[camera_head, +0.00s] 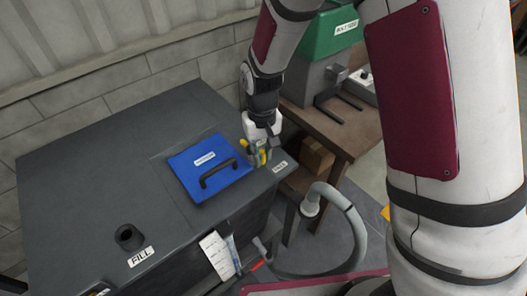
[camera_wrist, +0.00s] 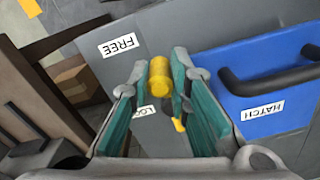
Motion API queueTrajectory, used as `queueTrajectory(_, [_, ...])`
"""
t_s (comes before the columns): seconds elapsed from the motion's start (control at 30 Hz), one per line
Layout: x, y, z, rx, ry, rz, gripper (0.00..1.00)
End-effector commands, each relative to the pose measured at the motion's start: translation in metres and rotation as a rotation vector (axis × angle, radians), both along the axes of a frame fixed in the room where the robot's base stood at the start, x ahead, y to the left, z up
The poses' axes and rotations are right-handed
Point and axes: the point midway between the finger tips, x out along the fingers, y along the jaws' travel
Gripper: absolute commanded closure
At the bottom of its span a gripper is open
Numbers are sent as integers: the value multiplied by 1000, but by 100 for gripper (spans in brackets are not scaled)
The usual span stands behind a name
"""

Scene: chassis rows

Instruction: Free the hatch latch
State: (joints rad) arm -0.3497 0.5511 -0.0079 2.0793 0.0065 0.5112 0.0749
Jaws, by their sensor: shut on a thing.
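The hatch is a blue square lid (camera_head: 209,167) with a black handle, lying closed on the dark grey cabinet top; it is also at the right of the wrist view (camera_wrist: 290,105). The yellow latch knob (camera_wrist: 159,77) stands beside the hatch's edge. My gripper (camera_head: 260,152) is shut on the knob, with a teal-padded finger on each side. A smaller yellow piece (camera_wrist: 179,125) shows below the knob, near the partly hidden LOCK label (camera_wrist: 143,111). The FREE label (camera_wrist: 119,45) is to the upper left of the knob. My fingers hide part of the latch.
The cabinet top (camera_head: 85,165) is broad and mostly clear, with a FILL label (camera_head: 140,257) beside a dark round port. A brown bench (camera_head: 345,125) with a green-topped machine (camera_head: 328,35) stands to the right. A grey hose (camera_head: 345,215) curves below. A white tag (camera_head: 217,255) hangs in front.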

Motion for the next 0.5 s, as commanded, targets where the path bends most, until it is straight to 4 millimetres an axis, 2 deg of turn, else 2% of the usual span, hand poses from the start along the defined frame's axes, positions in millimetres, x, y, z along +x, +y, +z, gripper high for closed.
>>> queueTrajectory(0.17, [0, 1, 1, 2, 0, 0, 100])
queueTrajectory(0.2, [0, 1, 1, 2, 0, 0, 78])
queueTrajectory(0.27, [0, 1, 1, 2, 0, 1, 65])
queueTrajectory(0.5, [0, 1, 0, 1, 0, 1, 63])
